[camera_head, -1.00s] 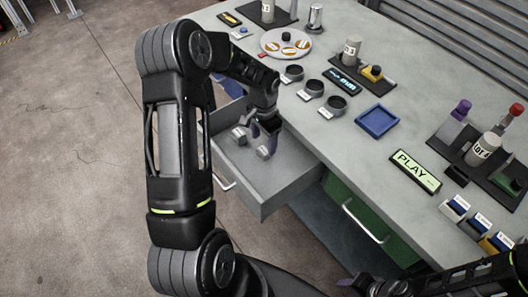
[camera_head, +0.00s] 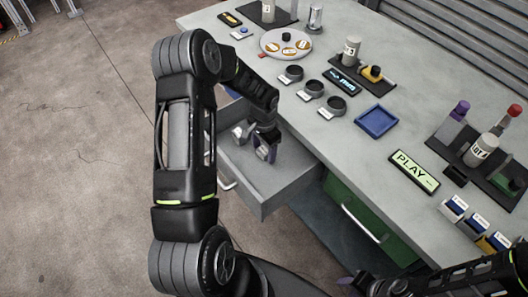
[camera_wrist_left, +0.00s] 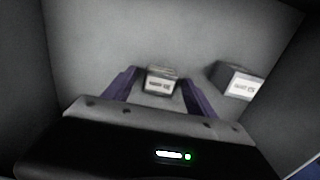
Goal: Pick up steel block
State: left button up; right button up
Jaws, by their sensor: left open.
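Two small labelled blocks lie in the open drawer (camera_head: 285,188). In the left wrist view one block (camera_wrist_left: 160,82) sits between the spread purple fingers of my left gripper (camera_wrist_left: 158,90). The other block (camera_wrist_left: 236,80), grey with a white label, lies to the right, outside the fingers. The labels are too blurred to tell which is the steel block. In the head view my left gripper (camera_head: 263,150) reaches down into the drawer, open, and partly hides the blocks. My right gripper (camera_head: 362,285) is at the bottom edge, mostly out of sight.
The drawer walls stand close around my left gripper. The bench top above holds three dark round cups (camera_head: 313,90), a blue tray (camera_head: 377,121), a plate (camera_head: 286,43), and a PLAY sign (camera_head: 415,171). A green drawer (camera_head: 362,215) is beside the open one.

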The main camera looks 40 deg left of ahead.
dwell(0.3)
pick_arm(q)
grip_shut()
dwell(0.6)
